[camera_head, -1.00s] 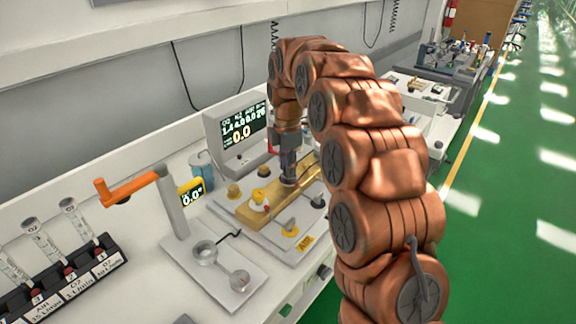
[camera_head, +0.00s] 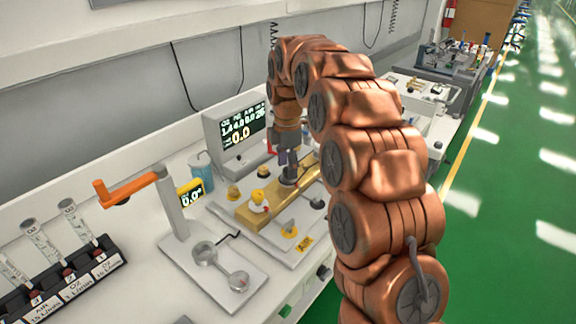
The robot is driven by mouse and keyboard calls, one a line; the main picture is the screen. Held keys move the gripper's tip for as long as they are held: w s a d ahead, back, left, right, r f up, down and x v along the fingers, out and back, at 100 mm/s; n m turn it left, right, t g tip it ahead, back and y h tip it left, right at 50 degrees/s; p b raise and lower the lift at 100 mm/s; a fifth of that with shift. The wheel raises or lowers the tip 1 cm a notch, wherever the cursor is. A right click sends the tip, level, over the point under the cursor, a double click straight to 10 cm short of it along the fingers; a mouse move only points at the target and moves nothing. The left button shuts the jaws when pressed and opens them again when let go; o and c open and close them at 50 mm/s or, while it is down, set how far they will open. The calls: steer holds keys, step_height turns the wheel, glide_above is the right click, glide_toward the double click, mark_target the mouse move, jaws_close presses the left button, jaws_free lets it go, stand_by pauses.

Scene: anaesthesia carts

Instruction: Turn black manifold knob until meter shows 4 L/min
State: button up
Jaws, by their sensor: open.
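The gold manifold block (camera_head: 250,213) lies on a white base plate on the bench, with yellow and grey knobs around it. My gripper (camera_head: 288,172) points down at the right part of the manifold, just above or around a dark knob there. That knob is mostly hidden by the gripper, and I cannot tell whether the fingers touch it. A smaller yellow-framed display (camera_head: 191,193) on a grey post reads about 0.0.
An orange lever (camera_head: 127,190) sticks out from the grey post at left. A black rack (camera_head: 66,280) with flow tubes stands at lower left. A blue-grey cup (camera_head: 201,165) stands beside the screen. More carts stand at the back right; the green floor (camera_head: 510,220) is clear.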

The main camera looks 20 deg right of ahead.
step_height(320, 180, up, 12)
steer(key=shift+f, duration=0.2)
stand_by(0.5)
